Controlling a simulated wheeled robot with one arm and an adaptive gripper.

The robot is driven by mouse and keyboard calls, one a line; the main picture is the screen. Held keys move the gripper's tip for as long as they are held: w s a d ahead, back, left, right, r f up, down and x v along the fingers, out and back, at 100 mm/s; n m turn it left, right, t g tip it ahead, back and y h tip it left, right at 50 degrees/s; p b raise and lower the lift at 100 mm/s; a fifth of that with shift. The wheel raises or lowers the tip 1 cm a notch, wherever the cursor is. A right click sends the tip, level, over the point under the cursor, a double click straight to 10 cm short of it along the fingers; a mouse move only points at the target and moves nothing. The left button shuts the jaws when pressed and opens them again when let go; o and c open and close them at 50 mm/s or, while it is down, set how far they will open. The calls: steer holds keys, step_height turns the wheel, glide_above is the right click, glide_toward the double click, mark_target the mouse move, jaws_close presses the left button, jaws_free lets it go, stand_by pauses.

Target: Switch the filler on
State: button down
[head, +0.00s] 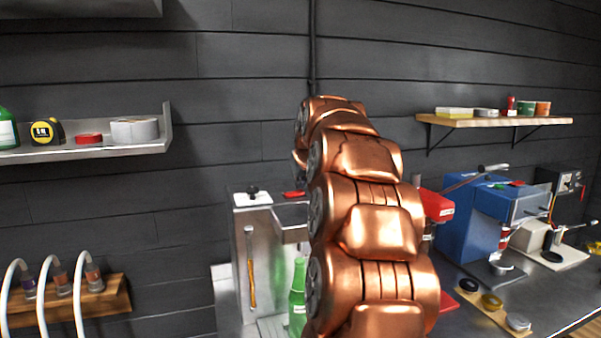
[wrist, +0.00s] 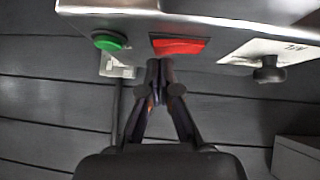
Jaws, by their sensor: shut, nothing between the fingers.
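The filler (head: 240,260) is a grey metal machine left of my copper arm in the head view, with a black knob on top and a green bottle (head: 297,305) at its front. In the wrist view its metal panel (wrist: 215,35) runs across the top, with a green round button (wrist: 110,41), a red switch (wrist: 178,46) and a black knob (wrist: 269,72) on a pale plate. My gripper (wrist: 160,66) is shut and empty, its fingertips close by the red switch. I cannot tell whether they touch it. My arm hides the gripper in the head view.
A blue machine (head: 485,222) stands on the counter (head: 560,290) at right. A wooden shelf (head: 490,122) hangs above it, and a grey shelf (head: 90,152) is on the left wall. A wooden rack (head: 105,300) with white hoses is at lower left.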

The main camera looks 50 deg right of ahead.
steer(key=shift+f, duration=0.35)
steer(key=shift+f, duration=0.15)
steer(key=shift+f+b, duration=0.2)
steer(key=shift+b, duration=0.3)
steer(key=shift+s+d, duration=0.1)
steer(key=shift+w+a+r, duration=0.4)
steer(key=shift+a, duration=0.3)
